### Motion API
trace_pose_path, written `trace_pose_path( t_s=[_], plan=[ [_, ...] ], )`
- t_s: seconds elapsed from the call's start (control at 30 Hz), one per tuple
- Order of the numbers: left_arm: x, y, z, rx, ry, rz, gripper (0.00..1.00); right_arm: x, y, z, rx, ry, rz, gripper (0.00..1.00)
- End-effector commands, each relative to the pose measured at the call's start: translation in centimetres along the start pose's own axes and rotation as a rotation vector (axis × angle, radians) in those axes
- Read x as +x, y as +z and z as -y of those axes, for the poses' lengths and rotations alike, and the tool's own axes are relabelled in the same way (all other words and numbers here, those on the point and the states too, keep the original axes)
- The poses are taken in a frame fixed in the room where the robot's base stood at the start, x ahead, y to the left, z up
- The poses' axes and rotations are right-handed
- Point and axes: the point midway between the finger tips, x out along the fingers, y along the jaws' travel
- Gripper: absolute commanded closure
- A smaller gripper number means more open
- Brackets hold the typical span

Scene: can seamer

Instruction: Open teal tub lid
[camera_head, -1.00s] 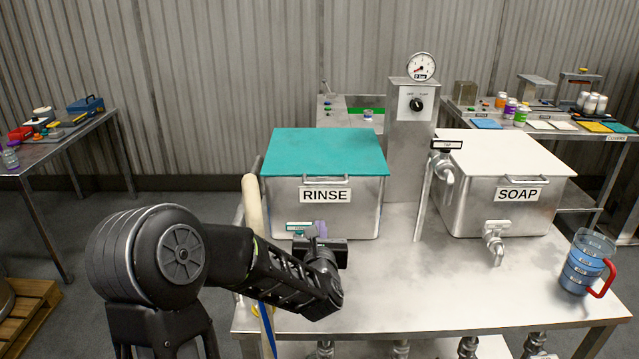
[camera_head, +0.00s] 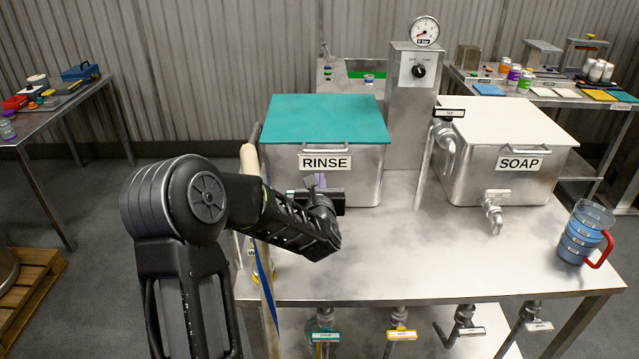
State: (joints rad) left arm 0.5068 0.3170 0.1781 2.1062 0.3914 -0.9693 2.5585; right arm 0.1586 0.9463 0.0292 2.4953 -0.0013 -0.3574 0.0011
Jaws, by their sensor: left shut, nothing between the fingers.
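The teal lid (camera_head: 325,118) lies flat and closed on the steel tub labelled RINSE (camera_head: 360,165), at the middle left of the table. A bar handle shows on the tub's front just under the lid. My left gripper (camera_head: 318,184) is in front of the tub's front wall, below the RINSE label and below the lid. It is shut and empty, and my wrist hides part of it. I cannot tell whether it touches the tub wall. My right gripper is not in view.
A tub with a white lid, labelled SOAP (camera_head: 520,164), stands to the right. A post with a dial and gauge (camera_head: 412,95) rises behind, between the tubs. A blue jug with a red handle (camera_head: 583,235) stands at the right edge. The table's front middle (camera_head: 420,265) is clear.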

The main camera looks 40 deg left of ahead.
Motion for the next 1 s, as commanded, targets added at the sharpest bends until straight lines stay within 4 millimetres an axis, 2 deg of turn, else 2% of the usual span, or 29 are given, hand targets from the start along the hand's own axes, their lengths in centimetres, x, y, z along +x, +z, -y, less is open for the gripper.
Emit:
trace_pose_path(
  t_s=[0.23, 0.3, 0.5, 1.0],
  plan=[
    [5.1, 0.2, 0.0, 0.001, 0.0, -0.001, 1.0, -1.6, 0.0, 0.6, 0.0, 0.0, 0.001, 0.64],
    [4.5, 2.0, 0.0, 0.0, -0.001, 0.003, 1.0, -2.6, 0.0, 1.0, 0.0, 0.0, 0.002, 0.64],
    [3.8, 3.6, 0.0, 0.0, -0.001, -0.001, 1.0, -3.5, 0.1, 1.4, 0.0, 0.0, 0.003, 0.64],
    [3.6, 3.9, 0.0, 0.0, -0.001, 0.0, 1.0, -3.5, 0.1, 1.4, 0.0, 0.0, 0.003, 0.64]
  ],
)
